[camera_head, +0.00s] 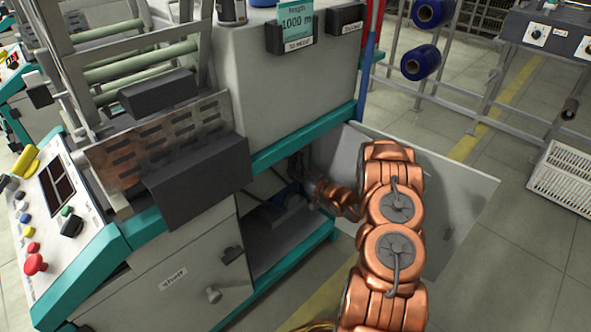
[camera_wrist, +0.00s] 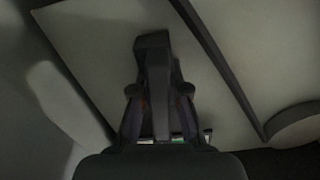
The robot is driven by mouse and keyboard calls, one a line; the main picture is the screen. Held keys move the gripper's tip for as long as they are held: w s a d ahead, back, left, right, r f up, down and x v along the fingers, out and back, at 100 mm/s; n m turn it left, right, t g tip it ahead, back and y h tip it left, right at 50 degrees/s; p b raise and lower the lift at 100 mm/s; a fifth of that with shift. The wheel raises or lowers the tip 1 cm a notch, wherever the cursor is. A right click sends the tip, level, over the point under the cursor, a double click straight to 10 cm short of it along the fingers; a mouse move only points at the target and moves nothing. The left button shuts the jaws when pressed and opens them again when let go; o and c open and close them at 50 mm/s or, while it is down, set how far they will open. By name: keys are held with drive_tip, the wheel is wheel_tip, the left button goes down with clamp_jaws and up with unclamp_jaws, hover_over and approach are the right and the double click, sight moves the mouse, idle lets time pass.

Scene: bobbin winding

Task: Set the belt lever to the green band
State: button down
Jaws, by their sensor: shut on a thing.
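The belt lever, a dark upright bar with a blocky head (camera_wrist: 153,42), stands between the fingers of my gripper (camera_wrist: 159,92) in the wrist view. The fingers are shut on it from both sides. A small green patch (camera_wrist: 177,137) with white marks beside it shows low behind the fingers; I cannot tell how the lever lines up with it. In the head view my copper arm reaches into the open lower compartment of the machine, and the lever and green band cannot be made out in its shadow.
The compartment's open door panel (camera_head: 455,190) stands to the right of my arm. The machine's teal frame edge (camera_head: 300,140) runs above the opening. A white crate (camera_head: 562,180) and a rack with blue bobbins (camera_head: 420,62) stand at the right. Grey floor lies beyond the panel.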

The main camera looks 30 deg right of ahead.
drive_tip(key=shift+n, duration=0.7)
drive_tip(key=c, duration=1.1)
unclamp_jaws()
drive_tip(key=shift+v, duration=3.75)
